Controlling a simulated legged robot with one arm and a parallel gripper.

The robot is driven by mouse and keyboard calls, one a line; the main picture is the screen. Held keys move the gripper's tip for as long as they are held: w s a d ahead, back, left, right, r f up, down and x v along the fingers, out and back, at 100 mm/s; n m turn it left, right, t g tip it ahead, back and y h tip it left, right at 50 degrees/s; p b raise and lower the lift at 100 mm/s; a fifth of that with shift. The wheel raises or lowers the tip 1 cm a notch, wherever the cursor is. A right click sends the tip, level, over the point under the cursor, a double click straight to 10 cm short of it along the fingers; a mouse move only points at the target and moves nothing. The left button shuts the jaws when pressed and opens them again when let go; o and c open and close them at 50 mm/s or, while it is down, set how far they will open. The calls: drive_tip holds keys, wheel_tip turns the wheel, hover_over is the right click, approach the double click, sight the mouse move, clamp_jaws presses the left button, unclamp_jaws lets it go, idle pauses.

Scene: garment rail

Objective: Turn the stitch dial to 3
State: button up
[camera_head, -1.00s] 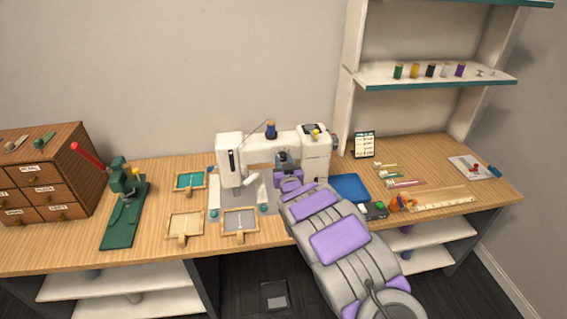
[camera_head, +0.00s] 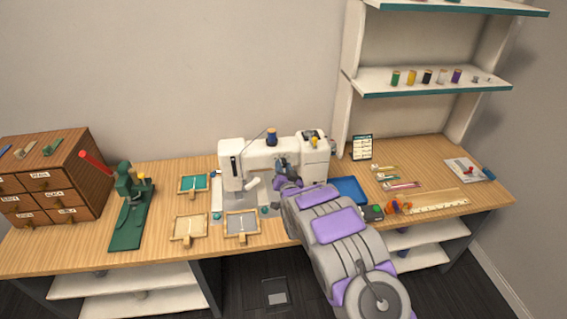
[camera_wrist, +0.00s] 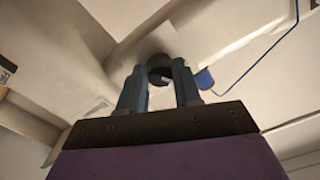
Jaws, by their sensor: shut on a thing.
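The white sewing machine (camera_head: 238,152) stands on the wooden table, with a blue thread spool (camera_head: 271,137) on top. My gripper (camera_head: 281,165) is at the front of the machine, and my arm reaches up to it from below right. In the wrist view my gripper (camera_wrist: 157,74) has its two blue-grey fingers on either side of a dark round knob, which appears to be the stitch dial (camera_wrist: 158,65). The fingers are shut on it. The dial's numbers and pointer cannot be read in either view; the arm and gripper hide most of it in the head view.
Small framed pieces (camera_head: 242,225) lie left of my arm. A green press with a red lever (camera_head: 130,205) and a wooden drawer cabinet (camera_head: 45,185) stand at left. A blue tray (camera_head: 348,190) and a small card stand (camera_head: 362,147) are at right.

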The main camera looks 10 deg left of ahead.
drive_tip(key=shift+r+m+p, duration=0.1)
drive_tip(key=shift+m+p, duration=0.9)
drive_tip(key=shift+m, duration=0.2)
drive_tip(key=o, duration=1)
drive_tip(key=shift+o, duration=0.2)
drive_tip(key=shift+s, duration=0.1)
drive_tip(key=p+v, duration=0.2)
drive_tip(key=v, duration=1.5)
